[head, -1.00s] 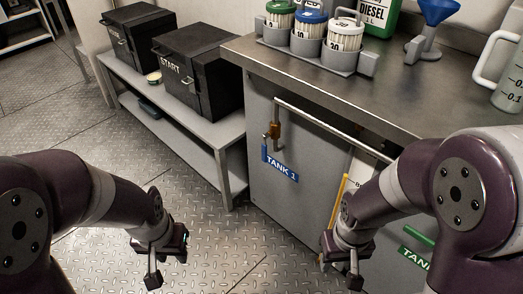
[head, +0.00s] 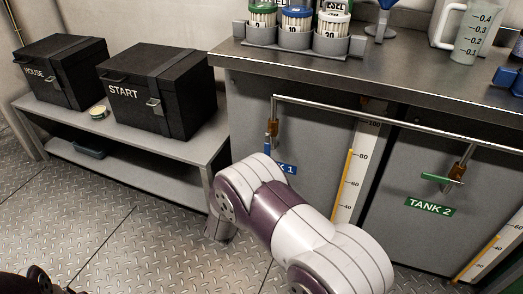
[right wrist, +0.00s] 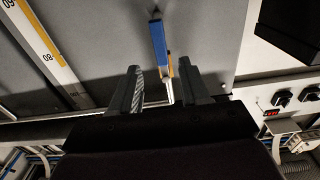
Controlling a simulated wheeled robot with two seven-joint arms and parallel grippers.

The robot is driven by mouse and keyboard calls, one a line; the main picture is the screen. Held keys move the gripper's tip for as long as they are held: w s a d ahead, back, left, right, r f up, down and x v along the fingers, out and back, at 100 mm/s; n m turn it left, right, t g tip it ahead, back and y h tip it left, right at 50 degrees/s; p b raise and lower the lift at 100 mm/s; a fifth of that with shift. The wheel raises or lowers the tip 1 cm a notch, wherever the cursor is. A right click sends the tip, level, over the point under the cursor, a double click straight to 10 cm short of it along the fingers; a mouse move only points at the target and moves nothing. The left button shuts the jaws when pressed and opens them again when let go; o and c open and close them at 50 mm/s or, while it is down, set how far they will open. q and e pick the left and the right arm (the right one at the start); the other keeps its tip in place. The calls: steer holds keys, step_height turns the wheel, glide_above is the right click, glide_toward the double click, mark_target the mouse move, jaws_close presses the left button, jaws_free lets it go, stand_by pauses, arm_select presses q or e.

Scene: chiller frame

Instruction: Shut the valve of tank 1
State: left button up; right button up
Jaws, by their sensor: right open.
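The tank 1 valve has a brass body (head: 273,128) under a metal pipe, with a blue handle (head: 267,142) hanging downward beside it. The blue TANK 1 label (head: 287,169) is partly hidden behind my right arm. In the right wrist view, my right gripper (right wrist: 160,66) is open. The blue handle (right wrist: 158,42) shows between and beyond its fingertips, with the brass part (right wrist: 170,66) near the right finger. I cannot tell whether either finger touches it. In the head view the right gripper is hidden behind its arm, and my left gripper is out of view.
The horizontal pipe (head: 360,117) runs in front of the cabinet under the counter (head: 400,82). Tank 2's green handle (head: 442,179) is to the right. A level gauge (head: 354,175) stands between the tanks. A low bench (head: 150,160) holds black boxes at left.

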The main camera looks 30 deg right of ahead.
mark_target(270, 147)
steer(key=b+x, duration=0.4)
steer(key=x, duration=0.6)
steer(key=shift+w, duration=0.15)
jaws_close()
